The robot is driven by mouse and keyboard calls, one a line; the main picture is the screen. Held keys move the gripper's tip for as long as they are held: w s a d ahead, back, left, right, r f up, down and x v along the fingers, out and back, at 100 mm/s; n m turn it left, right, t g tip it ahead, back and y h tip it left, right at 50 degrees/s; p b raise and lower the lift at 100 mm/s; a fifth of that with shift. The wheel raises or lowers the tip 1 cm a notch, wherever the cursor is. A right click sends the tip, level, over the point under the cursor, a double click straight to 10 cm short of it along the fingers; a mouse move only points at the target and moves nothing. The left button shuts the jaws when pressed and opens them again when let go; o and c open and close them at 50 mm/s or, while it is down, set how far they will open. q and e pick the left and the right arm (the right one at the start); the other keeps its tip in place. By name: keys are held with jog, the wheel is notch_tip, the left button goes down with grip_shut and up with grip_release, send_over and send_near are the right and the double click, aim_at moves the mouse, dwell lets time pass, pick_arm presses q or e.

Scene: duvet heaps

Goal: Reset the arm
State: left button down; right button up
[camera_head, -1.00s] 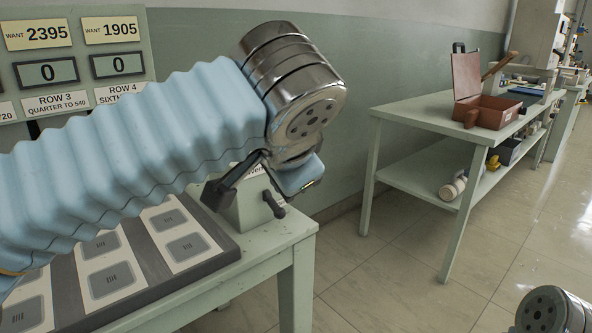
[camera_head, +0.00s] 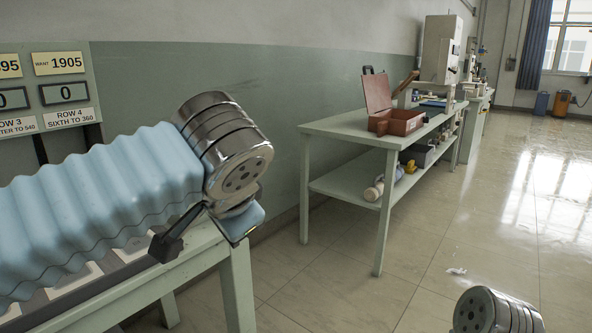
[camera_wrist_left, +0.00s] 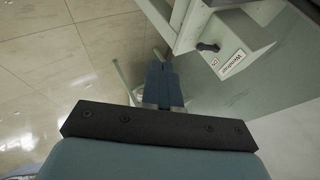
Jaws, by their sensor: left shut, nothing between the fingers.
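My left arm, in a pale blue ribbed sleeve, comes in from the left in the head view and ends in a shiny metal wrist. The blue hand of my left gripper (camera_head: 243,220) hangs below that wrist, its fingers mostly hidden there. In the left wrist view the left gripper (camera_wrist_left: 161,68) has its blue fingers together with nothing between them. It is beside a pale green bench and a labelled box (camera_wrist_left: 235,58), and holds nothing. Of my right arm only a metal joint shows at the bottom right; its gripper is out of view.
A pale green table (camera_head: 235,275) with several cards lies under my left arm, below a score board (camera_head: 62,65). A bench (camera_head: 345,130) with an open brown toolbox (camera_head: 398,120) stands along the wall.

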pick_arm(q)
jog(key=w+d+f+g+h, duration=0.1)
jog(key=w+d+f, duration=0.15)
jog(key=f, duration=0.65)
jog(key=w+d+f+g+h, duration=0.1)
jog(key=w+d+f+g, duration=0.15)
jog(key=f, duration=0.55)
notch_tip(320, 180, down, 21)
jog(key=s+n+g+h, duration=0.1)
jog(key=g+h, duration=0.2)
jog(key=s+a+f+n, duration=0.2)
jog(key=s+f, duration=0.3)
jog(key=f, duration=0.3)
jog(key=s+a+f+n, duration=0.2)
jog(key=s+f+n, duration=0.2)
jog(key=s+f, duration=0.2)
jog(key=s+a+f+n+h, duration=0.1)
jog(key=s+f+n, duration=0.2)
jog(key=f, duration=0.6)
jog(key=s, duration=0.2)
jog(key=shift+s+a+f+n+g, duration=0.3)
jog(key=shift+s+a+g, duration=0.05)
jog(key=shift+a, duration=0.05)
